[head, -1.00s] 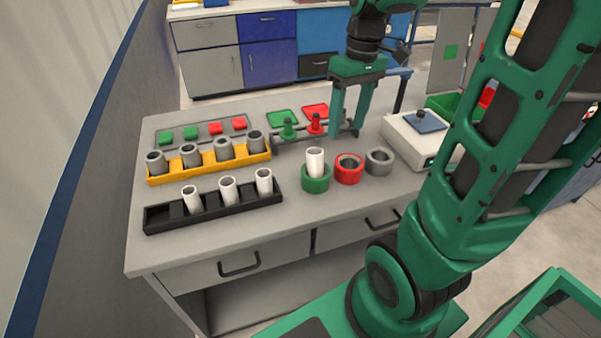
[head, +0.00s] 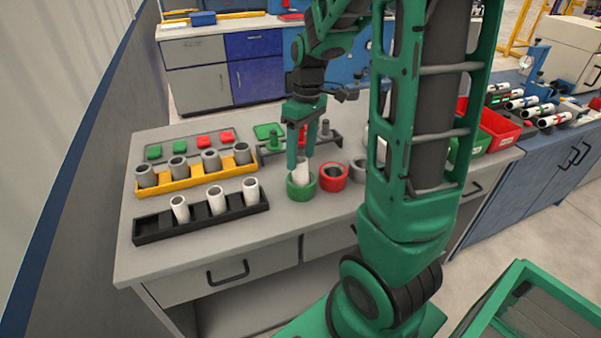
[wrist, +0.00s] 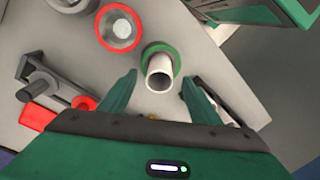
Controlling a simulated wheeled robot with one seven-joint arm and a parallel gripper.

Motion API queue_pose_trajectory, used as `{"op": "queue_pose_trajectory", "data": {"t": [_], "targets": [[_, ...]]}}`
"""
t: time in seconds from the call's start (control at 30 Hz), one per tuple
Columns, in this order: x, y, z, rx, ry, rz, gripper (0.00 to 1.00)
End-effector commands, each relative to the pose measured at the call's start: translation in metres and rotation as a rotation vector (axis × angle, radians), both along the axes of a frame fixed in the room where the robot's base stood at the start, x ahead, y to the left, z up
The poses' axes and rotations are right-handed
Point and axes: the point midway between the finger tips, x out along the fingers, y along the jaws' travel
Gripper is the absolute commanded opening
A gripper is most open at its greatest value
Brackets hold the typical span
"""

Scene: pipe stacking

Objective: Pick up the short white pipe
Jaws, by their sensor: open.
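A white pipe (head: 303,172) stands upright in the green ring (head: 301,191) on the workbench. In the wrist view the pipe (wrist: 159,74) shows its open end, with the green ring (wrist: 176,58) around its base. My gripper (head: 301,162) is open above the green ring, with its fingers pointing down. In the wrist view my gripper (wrist: 160,80) has one fingertip on each side of the pipe, with gaps visible. Several white pipes (head: 216,201) stand in a black rack (head: 150,231) at the front left.
A red ring (head: 334,177) and a grey ring (head: 359,171) sit to the right of the green ring. A yellow rack (head: 160,187) holds several grey pipes. The bench front is clear.

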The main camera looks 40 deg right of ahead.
Motion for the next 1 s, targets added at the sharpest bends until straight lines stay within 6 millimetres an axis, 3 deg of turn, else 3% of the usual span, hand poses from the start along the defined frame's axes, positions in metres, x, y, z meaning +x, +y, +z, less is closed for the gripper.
{"op": "queue_pose_trajectory", "data": {"t": [0.2, 0.5, 0.57, 0.7, 0.8, 1.0], "targets": [[-0.002, 0.003, -0.028, 0.000, 0.002, -0.001, 0.57], [-0.002, 0.004, -0.033, 0.000, 0.000, -0.001, 0.57], [-0.002, 0.004, -0.032, 0.000, 0.000, -0.001, 0.48], [-0.002, 0.004, -0.032, 0.000, -0.001, -0.001, 0.14], [-0.002, 0.004, -0.032, 0.000, -0.001, -0.001, 0.09], [-0.002, 0.004, -0.032, 0.000, -0.001, -0.001, 0.09]]}}
